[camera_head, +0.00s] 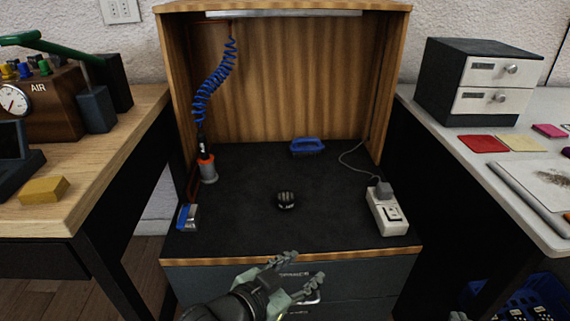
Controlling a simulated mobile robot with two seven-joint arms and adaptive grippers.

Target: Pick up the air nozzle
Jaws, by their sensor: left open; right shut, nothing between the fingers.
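The air nozzle (202,147) is a small dark tool at the lower end of a blue coiled hose (211,83), at the left of the wooden booth. Its lower end is hidden in a grey holder with an orange rim (208,173). My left gripper (299,268) is open and empty at the booth's front edge, over the drawer fronts, to the right of the nozzle and nearer to me, well apart from it. Only a small tip of my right gripper (457,315) shows at the bottom edge; it is shut.
On the black booth floor (250,222) are a blue brush (307,146), a round dark object (286,200), a blue and grey block (187,217) and a white power strip (388,213). A wooden bench (120,140) stands left, a white table (440,135) right. The middle floor is mostly clear.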

